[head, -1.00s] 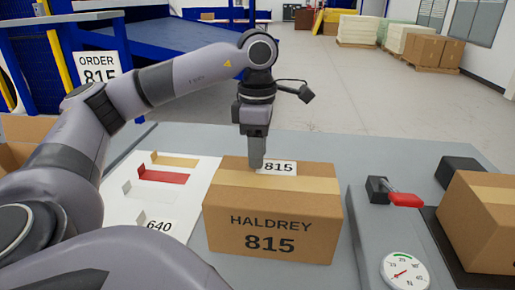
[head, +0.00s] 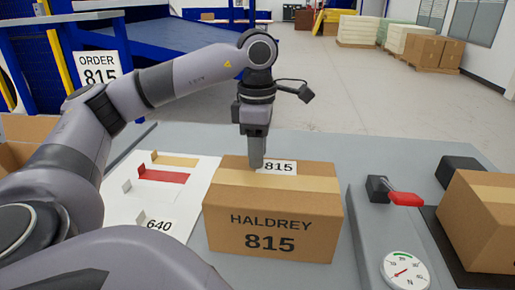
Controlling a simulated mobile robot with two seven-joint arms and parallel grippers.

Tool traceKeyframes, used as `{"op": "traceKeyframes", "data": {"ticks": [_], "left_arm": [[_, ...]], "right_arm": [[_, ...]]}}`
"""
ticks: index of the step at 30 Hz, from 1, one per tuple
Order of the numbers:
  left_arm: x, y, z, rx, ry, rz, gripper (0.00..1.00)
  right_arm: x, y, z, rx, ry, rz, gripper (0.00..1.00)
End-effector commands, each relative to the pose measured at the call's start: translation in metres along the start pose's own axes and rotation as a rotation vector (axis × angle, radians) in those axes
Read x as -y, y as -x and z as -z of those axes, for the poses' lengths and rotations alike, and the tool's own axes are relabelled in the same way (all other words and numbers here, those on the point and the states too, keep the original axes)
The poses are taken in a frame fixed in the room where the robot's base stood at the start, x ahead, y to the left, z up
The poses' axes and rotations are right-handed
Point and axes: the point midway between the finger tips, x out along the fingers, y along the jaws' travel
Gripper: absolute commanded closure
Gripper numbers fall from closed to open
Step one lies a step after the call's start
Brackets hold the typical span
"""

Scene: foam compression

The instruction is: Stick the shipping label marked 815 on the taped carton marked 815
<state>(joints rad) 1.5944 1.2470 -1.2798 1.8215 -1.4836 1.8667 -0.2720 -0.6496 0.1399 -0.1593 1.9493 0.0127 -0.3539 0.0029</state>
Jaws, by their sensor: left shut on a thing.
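The taped carton marked HALDREY 815 (head: 272,222) stands closed on the grey bench, with a tan tape strip along its top. The white label marked 815 (head: 281,167) is at the carton's top, toward the far edge. My left gripper (head: 257,164) points straight down and is shut on the label at its left end. The label looks level with the carton's top, but I cannot tell whether it touches it. My right gripper is out of view.
A white board (head: 125,205) with a 640 label (head: 159,226) and a red strip (head: 163,176) lies left. On the right are a red-handled clamp (head: 404,198), a dial gauge (head: 405,270) and another carton (head: 485,225). An ORDER 815 sign (head: 99,73) stands behind my left arm.

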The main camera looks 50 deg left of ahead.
Motion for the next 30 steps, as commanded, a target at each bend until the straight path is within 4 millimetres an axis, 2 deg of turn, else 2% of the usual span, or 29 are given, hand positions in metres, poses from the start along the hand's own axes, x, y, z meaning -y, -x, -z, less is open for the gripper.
{"op": "traceKeyframes", "data": {"ticks": [10, 11, 12, 13, 22, 30], "left_arm": [[0.001, -0.004, 0.001, -0.009, -0.003, 0.009, 0.9], [0.001, -0.004, 0.001, -0.009, -0.003, 0.008, 0.56], [0.001, -0.004, 0.0, -0.009, -0.003, 0.008, 0.43], [0.001, -0.004, 0.0, -0.008, -0.003, 0.007, 0.36], [0.001, -0.001, 0.0, -0.004, -0.001, 0.004, 0.36], [0.0, 0.016, 0.0, -0.002, -0.001, 0.002, 0.36]], "right_arm": [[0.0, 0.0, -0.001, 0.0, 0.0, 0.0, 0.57], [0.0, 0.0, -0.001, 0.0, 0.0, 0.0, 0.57], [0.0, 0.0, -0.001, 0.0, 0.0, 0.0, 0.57], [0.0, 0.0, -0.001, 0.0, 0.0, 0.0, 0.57], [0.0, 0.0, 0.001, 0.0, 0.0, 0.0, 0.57], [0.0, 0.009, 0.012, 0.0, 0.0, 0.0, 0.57]]}}
